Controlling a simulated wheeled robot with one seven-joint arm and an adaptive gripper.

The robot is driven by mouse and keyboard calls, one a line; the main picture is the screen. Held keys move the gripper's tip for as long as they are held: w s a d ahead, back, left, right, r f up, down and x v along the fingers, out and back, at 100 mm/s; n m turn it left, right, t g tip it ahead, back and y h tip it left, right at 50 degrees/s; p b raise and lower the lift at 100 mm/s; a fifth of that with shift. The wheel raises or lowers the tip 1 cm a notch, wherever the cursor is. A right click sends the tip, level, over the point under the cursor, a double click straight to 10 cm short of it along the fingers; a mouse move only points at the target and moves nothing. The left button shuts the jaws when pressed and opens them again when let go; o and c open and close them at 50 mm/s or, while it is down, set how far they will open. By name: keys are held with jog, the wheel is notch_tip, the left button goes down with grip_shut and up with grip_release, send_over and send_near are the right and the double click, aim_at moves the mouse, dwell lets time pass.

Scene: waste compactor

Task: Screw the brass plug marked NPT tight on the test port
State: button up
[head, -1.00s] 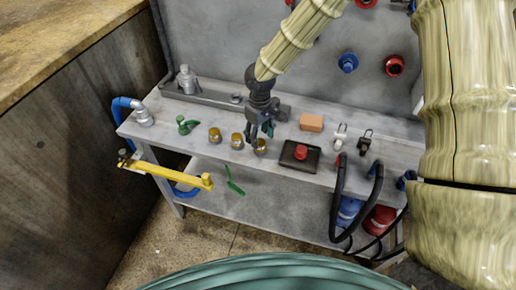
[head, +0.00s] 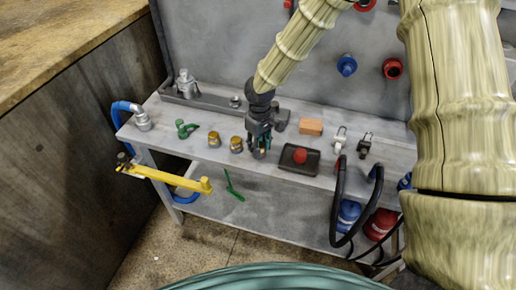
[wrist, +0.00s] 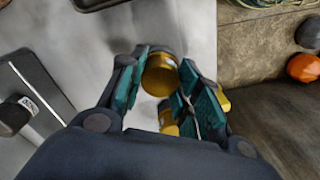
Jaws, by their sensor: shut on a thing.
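My gripper (head: 260,147) is at the front of the grey bench, with its teal fingers closed on a brass plug. The wrist view shows this brass plug (wrist: 160,76) between the fingers, with a grey end. The fingers mostly hide it in the head view. Two more brass plugs stand in a row to the left, one near (head: 237,144) and one farther left (head: 214,139). One of them shows below the held plug in the wrist view (wrist: 167,112). I cannot read any NPT marking. I cannot tell which fitting is the test port.
A grey fitting with a blue hose (head: 142,122) stands at the bench's left end, near a yellow bar (head: 170,178). A black tray (head: 291,167) with a red knob and an orange block (head: 311,127) are right of my gripper.

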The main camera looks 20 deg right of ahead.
jog(key=shift+r, duration=0.15)
jog(key=shift+r+p, duration=1.9)
jog(key=shift+r, duration=0.45)
